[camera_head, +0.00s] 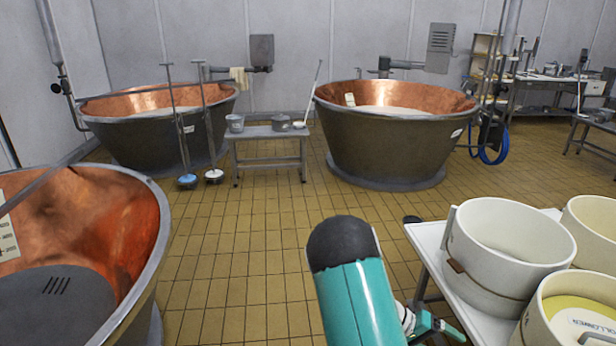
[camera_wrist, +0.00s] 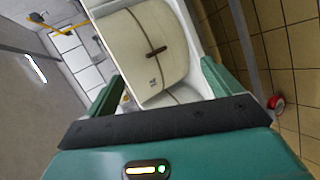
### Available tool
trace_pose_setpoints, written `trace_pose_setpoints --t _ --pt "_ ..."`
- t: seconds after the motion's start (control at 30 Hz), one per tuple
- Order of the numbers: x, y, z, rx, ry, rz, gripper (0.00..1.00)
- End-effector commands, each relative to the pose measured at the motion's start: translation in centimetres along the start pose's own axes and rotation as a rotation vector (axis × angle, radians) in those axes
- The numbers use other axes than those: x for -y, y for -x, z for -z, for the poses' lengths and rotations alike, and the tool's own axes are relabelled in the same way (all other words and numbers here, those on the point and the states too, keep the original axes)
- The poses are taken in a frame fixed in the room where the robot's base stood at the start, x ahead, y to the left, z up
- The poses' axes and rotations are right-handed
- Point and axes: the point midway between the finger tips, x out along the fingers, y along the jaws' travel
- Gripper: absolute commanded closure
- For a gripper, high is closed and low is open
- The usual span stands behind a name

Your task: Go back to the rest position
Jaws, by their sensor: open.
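My gripper (camera_wrist: 162,86) shows in the wrist view with its two teal fingers wide apart and nothing between them. In the head view it is the small teal shape (camera_head: 436,325) at the lower middle right, partly hidden behind my arm. It is beside the white table (camera_head: 428,238) at its near left side. A cream round mould with a brown strap (camera_head: 510,240) stands on that table. In the wrist view a cream mould (camera_wrist: 140,48) lies beyond the open fingers, apart from them as far as I can tell.
More moulds (camera_head: 595,232) crowd the table at right, one holding a yellowish disc with a label (camera_head: 580,325). A copper vat (camera_head: 95,225) is close at left. Two more vats (camera_head: 160,125) (camera_head: 395,130) and a small bench (camera_head: 268,134) stand behind. The tiled floor between is clear.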

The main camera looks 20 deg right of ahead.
Motion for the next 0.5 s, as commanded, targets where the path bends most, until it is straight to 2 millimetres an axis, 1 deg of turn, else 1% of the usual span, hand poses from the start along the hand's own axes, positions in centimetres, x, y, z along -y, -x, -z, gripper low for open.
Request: trace_pose_setpoints --t 0.03,0.27,0.5 --pt "-0.6 1.7 -0.2 0.006 -0.007 0.054 0.10" --pt "-2.8 8.5 -2.2 0.016 0.006 0.288 0.10" --pt "-5.6 15.6 -5.0 -0.033 0.044 0.530 0.10"
